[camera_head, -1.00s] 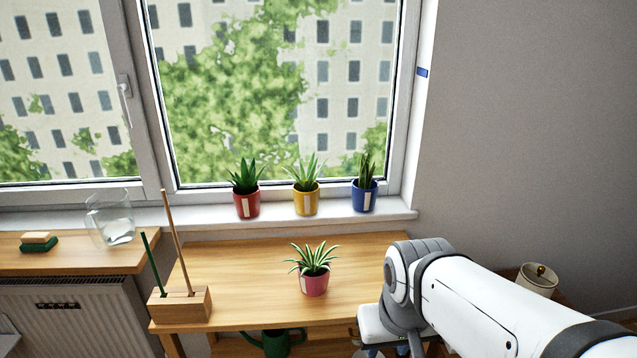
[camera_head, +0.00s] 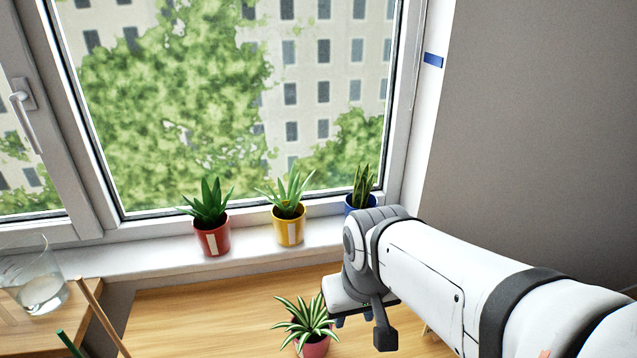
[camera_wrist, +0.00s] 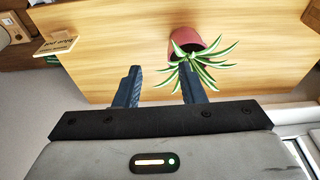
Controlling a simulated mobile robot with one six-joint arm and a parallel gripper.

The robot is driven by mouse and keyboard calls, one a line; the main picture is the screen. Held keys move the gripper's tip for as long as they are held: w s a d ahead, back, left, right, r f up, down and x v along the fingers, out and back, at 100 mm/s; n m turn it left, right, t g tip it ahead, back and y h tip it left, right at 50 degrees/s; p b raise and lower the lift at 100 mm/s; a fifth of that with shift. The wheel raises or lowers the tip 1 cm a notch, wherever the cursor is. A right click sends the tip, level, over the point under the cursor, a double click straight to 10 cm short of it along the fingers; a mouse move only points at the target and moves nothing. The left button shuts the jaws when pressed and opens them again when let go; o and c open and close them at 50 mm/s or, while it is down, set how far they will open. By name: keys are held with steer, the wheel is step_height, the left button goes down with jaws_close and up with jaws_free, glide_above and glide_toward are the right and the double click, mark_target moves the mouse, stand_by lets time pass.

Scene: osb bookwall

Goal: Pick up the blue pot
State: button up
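The blue pot (camera_head: 353,203) stands on the windowsill at the right end of a row of pots, with an upright green plant in it. My arm hides its lower part in the head view. The blue pot is not seen in the wrist view. My gripper (camera_wrist: 158,72) shows two dark fingers standing apart, with nothing between them. It is over the wooden table, lower than the sill and away from the blue pot. In the head view my arm mostly hides it.
A yellow pot (camera_head: 289,231) and a red pot (camera_head: 212,240) stand left on the windowsill (camera_head: 165,258). A pink pot (camera_head: 314,347) with a striped plant is on the table near my gripper; it shows in the wrist view (camera_wrist: 187,40). A glass (camera_head: 42,292) stands at left.

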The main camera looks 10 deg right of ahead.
mark_target(362, 207)
steer(key=shift+s, duration=0.1)
